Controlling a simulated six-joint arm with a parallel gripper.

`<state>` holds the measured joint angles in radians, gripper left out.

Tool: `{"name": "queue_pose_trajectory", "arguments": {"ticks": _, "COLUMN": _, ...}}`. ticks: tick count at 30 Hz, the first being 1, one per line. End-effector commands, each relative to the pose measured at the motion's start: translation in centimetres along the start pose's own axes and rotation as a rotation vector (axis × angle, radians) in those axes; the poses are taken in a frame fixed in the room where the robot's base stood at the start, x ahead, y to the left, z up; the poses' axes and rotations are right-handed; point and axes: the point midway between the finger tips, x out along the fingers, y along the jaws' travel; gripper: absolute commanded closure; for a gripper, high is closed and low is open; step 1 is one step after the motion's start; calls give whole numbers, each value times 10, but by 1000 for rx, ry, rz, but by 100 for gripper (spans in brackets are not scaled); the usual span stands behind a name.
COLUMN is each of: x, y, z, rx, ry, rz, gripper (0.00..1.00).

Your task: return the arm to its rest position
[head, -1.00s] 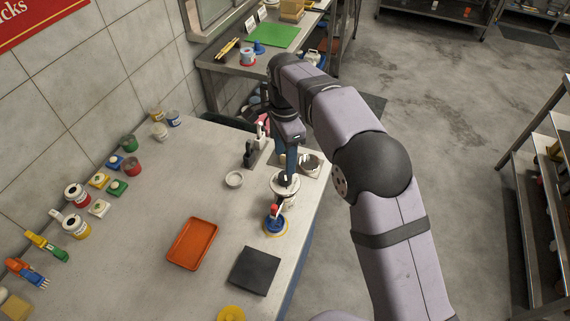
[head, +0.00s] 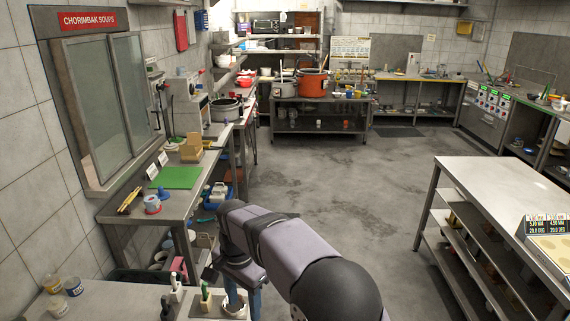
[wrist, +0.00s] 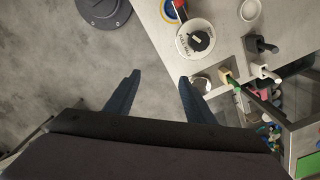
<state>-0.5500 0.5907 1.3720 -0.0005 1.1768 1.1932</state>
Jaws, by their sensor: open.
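My gripper (wrist: 157,92) is open and empty in the wrist view, its two dark blue fingers spread wide over the grey floor beside the table's edge. In the head view my gripper (head: 243,290) points down near the bottom, and its tips are cut off. My arm comes in from the lower right.
The near table (head: 110,300) holds small cups (head: 73,286) at its left. Upright holders (wrist: 262,46) stand near its edge. A side counter with a green board (head: 176,177) runs along the left wall. A steel shelf table (head: 500,185) stands right. The floor (head: 340,180) between is open.

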Motion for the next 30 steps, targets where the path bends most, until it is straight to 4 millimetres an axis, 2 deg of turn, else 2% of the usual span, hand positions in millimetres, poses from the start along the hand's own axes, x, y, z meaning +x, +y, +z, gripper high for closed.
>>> {"name": "queue_pose_trajectory", "arguments": {"ticks": 1, "x": -2, "y": 22, "z": -13, "rx": -28, "ry": 0, "rz": 0, "gripper": 51}}
{"name": "queue_pose_trajectory", "arguments": {"ticks": 3, "x": -2, "y": 52, "z": -26, "rx": -88, "ry": 0, "rz": 0, "gripper": 51}}
{"name": "queue_pose_trajectory", "arguments": {"ticks": 9, "x": 5, "y": 143, "z": -44, "rx": -263, "ry": 2, "rz": -1, "gripper": 51}}
{"name": "queue_pose_trajectory", "arguments": {"ticks": 15, "x": 21, "y": 231, "z": -36, "rx": -432, "ry": 3, "rz": 0, "gripper": 51}}
{"name": "queue_pose_trajectory", "arguments": {"ticks": 18, "x": 30, "y": 266, "z": -25, "rx": -504, "ry": 3, "rz": 0, "gripper": 51}}
{"name": "queue_pose_trajectory", "arguments": {"ticks": 21, "x": 38, "y": 293, "z": -13, "rx": -563, "ry": 2, "rz": 1, "gripper": 51}}
{"name": "queue_pose_trajectory", "arguments": {"ticks": 24, "x": 44, "y": 310, "z": -4, "rx": -603, "ry": 1, "rz": 1, "gripper": 51}}
{"name": "queue_pose_trajectory", "arguments": {"ticks": 30, "x": 49, "y": 322, "z": 4, "rx": -639, "ry": 1, "rz": 2, "gripper": 51}}
